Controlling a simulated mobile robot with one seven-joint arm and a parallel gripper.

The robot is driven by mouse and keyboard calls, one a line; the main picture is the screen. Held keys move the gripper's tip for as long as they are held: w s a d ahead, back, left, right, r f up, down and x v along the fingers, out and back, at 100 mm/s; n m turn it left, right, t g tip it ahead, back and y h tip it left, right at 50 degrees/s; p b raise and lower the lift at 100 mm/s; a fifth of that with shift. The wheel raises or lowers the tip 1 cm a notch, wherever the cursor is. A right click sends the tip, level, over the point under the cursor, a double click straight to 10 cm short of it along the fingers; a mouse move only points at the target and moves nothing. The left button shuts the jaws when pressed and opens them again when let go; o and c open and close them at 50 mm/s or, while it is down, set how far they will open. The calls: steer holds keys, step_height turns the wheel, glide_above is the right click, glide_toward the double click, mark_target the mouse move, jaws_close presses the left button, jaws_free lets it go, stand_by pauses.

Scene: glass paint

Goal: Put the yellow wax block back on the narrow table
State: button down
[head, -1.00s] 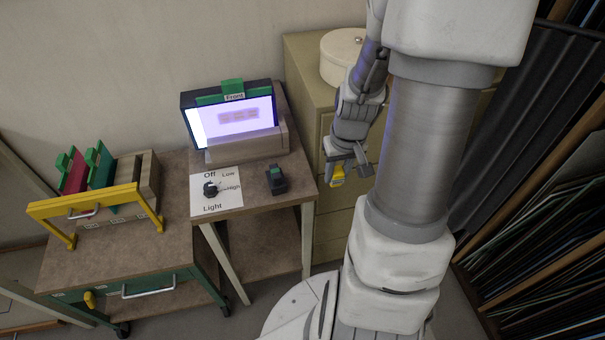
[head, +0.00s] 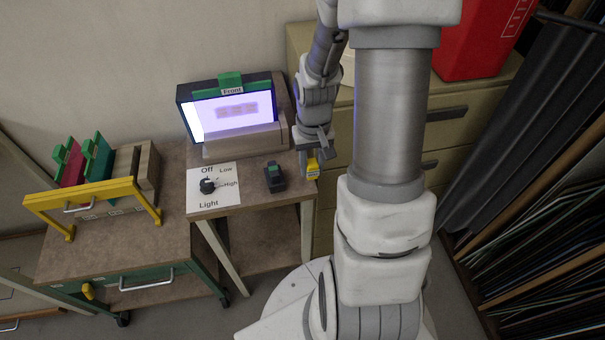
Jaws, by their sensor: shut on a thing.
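In the picture the block lies at the right edge of the narrow table (head: 255,196). I cannot tell whether it is over the top or just beside it, but no contact with the table is visible. The narrow table carries a lit screen box labelled Front, a dial card and a small dark object.
The lit box (head: 232,107) stands at the table's back. The dark object with a green top (head: 274,177) and the dial card (head: 214,188) are left of my gripper. A drawer cabinet (head: 345,130) stands behind, with a red container (head: 482,40) on it.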

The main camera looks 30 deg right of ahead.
mark_target(303, 184)
steer(key=shift+w+a+f, duration=0.35)
steer(key=shift+w+f, duration=0.1)
steer(key=shift+w, duration=0.15)
steer(key=shift+w+a+f, duration=0.3)
steer(key=shift+w+f, duration=0.1)
steer(key=shift+w, duration=0.15)
steer(key=shift+f, duration=1.9)
steer(key=shift+f, duration=0.1)
steer(key=shift+f+b, duration=0.15)
steer(key=shift+b, duration=0.2)
steer(key=c, duration=0.6)
jaws_free()
steer(key=shift+r, duration=0.2)
step_height(303, 184, up, 12)
steer(key=shift+r+p, duration=0.1)
steer(key=shift+p, duration=0.7)
